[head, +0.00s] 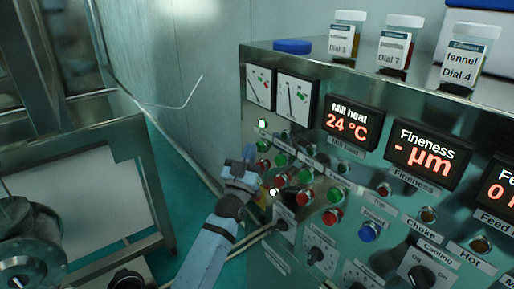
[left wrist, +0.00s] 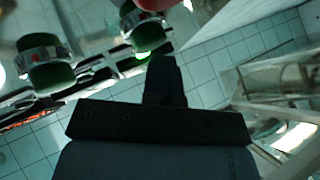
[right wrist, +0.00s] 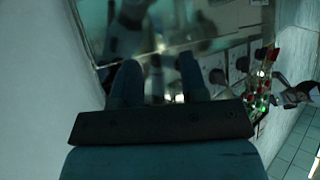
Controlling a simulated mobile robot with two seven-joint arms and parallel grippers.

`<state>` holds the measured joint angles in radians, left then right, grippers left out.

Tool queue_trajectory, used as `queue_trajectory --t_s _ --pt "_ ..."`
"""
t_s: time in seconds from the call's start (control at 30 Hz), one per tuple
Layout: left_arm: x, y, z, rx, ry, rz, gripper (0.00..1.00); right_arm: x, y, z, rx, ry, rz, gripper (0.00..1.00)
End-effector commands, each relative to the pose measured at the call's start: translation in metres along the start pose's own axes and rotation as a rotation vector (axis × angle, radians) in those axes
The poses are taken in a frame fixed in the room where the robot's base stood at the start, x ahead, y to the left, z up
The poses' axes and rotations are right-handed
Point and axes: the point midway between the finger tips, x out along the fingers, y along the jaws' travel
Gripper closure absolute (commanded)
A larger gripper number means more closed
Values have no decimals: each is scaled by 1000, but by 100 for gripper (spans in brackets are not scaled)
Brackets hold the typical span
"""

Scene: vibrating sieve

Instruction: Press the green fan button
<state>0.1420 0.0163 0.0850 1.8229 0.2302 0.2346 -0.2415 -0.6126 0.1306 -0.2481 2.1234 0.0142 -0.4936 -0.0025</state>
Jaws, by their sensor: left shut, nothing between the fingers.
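Green buttons, one at the left end (head: 263,146), another beside it (head: 281,159) and one lower (head: 333,194), sit with red buttons on the metal control panel (head: 380,175). I cannot read which is the fan button. My left gripper (head: 249,153) is shut and empty, close to the panel's left-end buttons; contact cannot be told. In the left wrist view, its closed fingers (left wrist: 163,62) point toward a blurred green button (left wrist: 140,28), with another green button (left wrist: 52,78) at left. My right gripper (right wrist: 157,78) is open and empty, facing a reflective metal surface.
The panel also carries a blue button (head: 369,231), black knobs and red displays (head: 353,123). Labelled jars (head: 397,42) and a blue lid (head: 292,46) are on top. A metal frame (head: 145,185) stands at left. Green floor shows between frame and panel.

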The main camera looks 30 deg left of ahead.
Motion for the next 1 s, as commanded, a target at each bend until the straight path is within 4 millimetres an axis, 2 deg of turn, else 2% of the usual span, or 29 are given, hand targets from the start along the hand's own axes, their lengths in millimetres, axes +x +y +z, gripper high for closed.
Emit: queue_trajectory --t_s 0.23,0.63,1.0 --pt "-9 -6 -7 2 -2 1 100 -4 0 -6 0 0 0 60" --pt "-12 -9 -9 1 -1 0 100 -4 0 -7 0 0 0 60" --pt "-37 -27 -28 1 -2 1 100 -11 -1 -18 0 0 0 60"
